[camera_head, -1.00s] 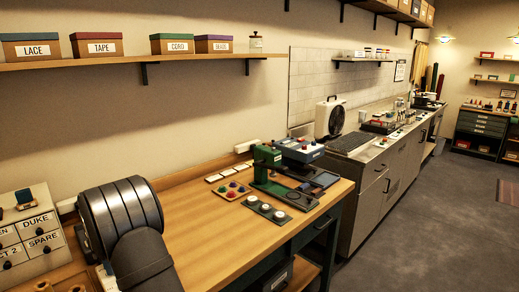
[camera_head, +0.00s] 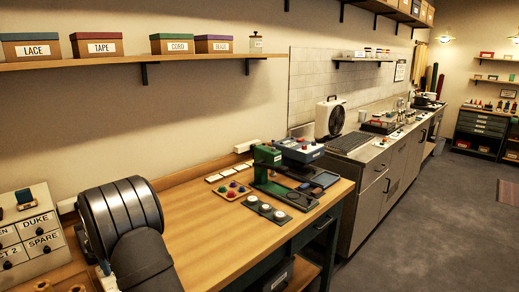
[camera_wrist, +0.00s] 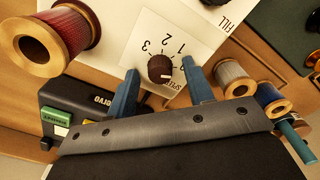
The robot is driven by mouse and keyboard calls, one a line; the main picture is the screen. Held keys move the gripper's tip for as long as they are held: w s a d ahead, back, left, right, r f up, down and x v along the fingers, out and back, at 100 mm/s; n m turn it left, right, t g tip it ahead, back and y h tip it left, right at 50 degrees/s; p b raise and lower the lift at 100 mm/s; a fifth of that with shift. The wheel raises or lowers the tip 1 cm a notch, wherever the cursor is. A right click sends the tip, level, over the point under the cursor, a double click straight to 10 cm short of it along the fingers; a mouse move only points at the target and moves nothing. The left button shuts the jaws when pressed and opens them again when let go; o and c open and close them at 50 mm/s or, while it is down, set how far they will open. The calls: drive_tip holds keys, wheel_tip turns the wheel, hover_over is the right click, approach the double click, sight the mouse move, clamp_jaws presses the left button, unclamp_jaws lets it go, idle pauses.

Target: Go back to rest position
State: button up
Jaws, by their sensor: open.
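My gripper (camera_wrist: 162,92) is open in the wrist view, its two blue fingers apart. A dark round knob (camera_wrist: 160,68) with a pointer shows between and just beyond the fingertips. The knob sits on a white dial plate (camera_wrist: 185,42) marked with numbers including 1, 2 and 3. I cannot tell whether the fingers touch it. In the head view my arm is at the lower left, and its gripper is out of sight.
A red thread spool (camera_wrist: 72,35) is at the wrist view's upper left, and a grey spool (camera_wrist: 234,78) and a blue spool (camera_wrist: 271,99) at the right. A black box (camera_wrist: 75,112) lies left of the fingers. The wooden table (camera_head: 200,235) is clear in its middle.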

drive_tip(key=m, duration=0.6)
drive_tip(key=shift+m, duration=0.3)
idle(0.5)
